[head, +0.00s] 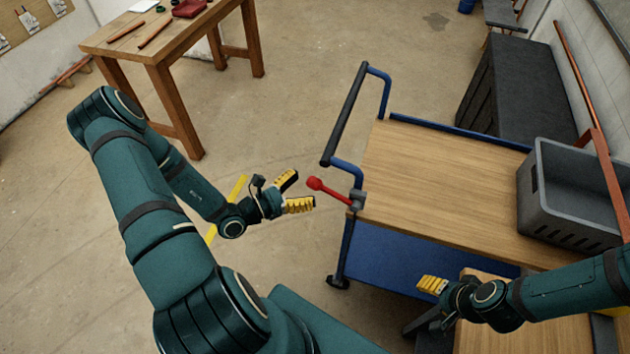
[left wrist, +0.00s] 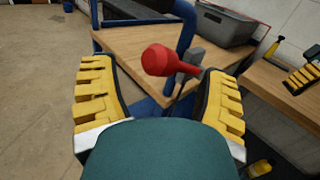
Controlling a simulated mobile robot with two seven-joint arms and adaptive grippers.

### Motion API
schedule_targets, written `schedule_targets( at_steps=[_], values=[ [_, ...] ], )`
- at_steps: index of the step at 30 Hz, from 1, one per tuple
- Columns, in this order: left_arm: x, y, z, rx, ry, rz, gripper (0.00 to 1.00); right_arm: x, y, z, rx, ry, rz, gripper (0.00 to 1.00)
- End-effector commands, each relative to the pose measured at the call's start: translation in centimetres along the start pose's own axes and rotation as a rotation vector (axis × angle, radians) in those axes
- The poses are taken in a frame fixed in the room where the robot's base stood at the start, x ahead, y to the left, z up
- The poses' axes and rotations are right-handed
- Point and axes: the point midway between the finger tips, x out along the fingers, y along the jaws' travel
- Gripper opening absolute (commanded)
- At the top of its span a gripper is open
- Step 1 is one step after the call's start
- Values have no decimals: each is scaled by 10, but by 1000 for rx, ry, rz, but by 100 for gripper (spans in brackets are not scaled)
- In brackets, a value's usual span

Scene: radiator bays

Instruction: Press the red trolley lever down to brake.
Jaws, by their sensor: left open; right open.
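The red lever (head: 328,190) juts out to the left from a grey bracket at the near left corner of the trolley (head: 440,190), its round knob raised at the free end. My left gripper (head: 299,190) is open and empty, just left of the knob in the head view and apart from it. In the left wrist view, the red lever (left wrist: 170,63) shows ahead between the two yellow fingers of my left gripper (left wrist: 160,105). My right gripper (head: 432,285) is by the trolley's near side, empty; only part of its fingers shows.
The trolley's black push handle (head: 344,115) rises on blue tubes beside the lever. A grey crate (head: 570,205) stands on the trolley's right end. A wooden workbench (head: 165,50) is at the back left. A wooden surface (head: 520,335) lies below my right arm. The floor between bench and trolley is clear.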

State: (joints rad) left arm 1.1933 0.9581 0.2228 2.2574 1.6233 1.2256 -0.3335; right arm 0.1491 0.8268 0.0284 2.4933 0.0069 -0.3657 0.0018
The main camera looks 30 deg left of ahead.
Motion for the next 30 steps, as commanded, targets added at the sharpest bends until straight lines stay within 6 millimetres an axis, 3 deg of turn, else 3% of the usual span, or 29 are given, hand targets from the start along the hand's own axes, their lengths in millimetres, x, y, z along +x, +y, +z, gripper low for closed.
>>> schedule_targets(
  at_steps=[7, 19, 20, 26, 30],
  values=[
    [31, 0, 0, 1, 0, -2, 75, -2, -1, 0, 0, 0, 0, 57],
    [38, 0, 0, 0, 0, 0, 75, -2, -1, 0, 0, 0, 0, 57],
    [38, 0, 0, 0, 0, 0, 72, -2, -1, 0, 0, 0, 0, 57],
    [38, 0, 0, 1, 0, 0, 2, -2, -1, 0, 0, 0, 0, 57],
    [38, 0, 0, 2, 0, 1, 0, -2, -1, 0, 0, 0, 0, 57]
  ],
)
